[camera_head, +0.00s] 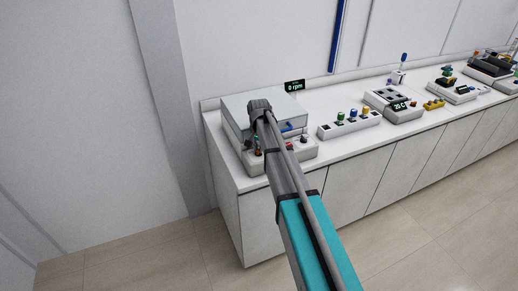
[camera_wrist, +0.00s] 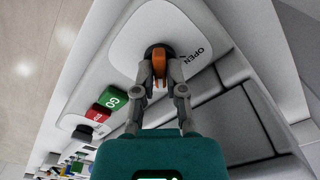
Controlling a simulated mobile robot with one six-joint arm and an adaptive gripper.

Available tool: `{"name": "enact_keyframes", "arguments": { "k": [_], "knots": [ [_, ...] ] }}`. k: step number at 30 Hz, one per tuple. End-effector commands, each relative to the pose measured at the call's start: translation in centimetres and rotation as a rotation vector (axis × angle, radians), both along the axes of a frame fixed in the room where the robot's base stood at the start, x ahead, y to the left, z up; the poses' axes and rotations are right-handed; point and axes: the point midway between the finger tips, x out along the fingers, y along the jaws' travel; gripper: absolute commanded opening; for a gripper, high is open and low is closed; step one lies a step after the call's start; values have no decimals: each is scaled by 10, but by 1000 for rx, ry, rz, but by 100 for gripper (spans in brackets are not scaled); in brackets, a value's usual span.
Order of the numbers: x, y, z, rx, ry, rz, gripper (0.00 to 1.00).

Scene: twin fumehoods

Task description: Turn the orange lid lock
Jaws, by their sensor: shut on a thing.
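The orange lid lock (camera_wrist: 159,62) shows in the wrist view, on a dark round base on a pale plate marked OPEN. My gripper (camera_wrist: 160,84) has its two grey fingers closed around the lock, one on each side. In the head view my arm reaches to the white device (camera_head: 238,104) at the left end of the bench. The arm hides the lock and my fingertips there.
A green GO button (camera_wrist: 113,98) and a red button (camera_wrist: 99,113) sit beside the lock's plate. A 0 rpm display (camera_head: 294,86) stands behind the device. A box with coloured knobs (camera_head: 349,125) and a device reading 20 C (camera_head: 398,106) stand to the right along the bench.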

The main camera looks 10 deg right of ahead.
Motion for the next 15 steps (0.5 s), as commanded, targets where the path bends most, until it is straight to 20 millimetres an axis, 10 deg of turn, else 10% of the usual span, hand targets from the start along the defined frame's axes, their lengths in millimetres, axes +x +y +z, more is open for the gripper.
{"name": "enact_keyframes", "arguments": {
  "k": [14, 15],
  "knots": [
    [0, 0, 0, 0, 0, -21, 0],
    [0, 0, 0, 0, 0, -21, 19]
  ]
}}
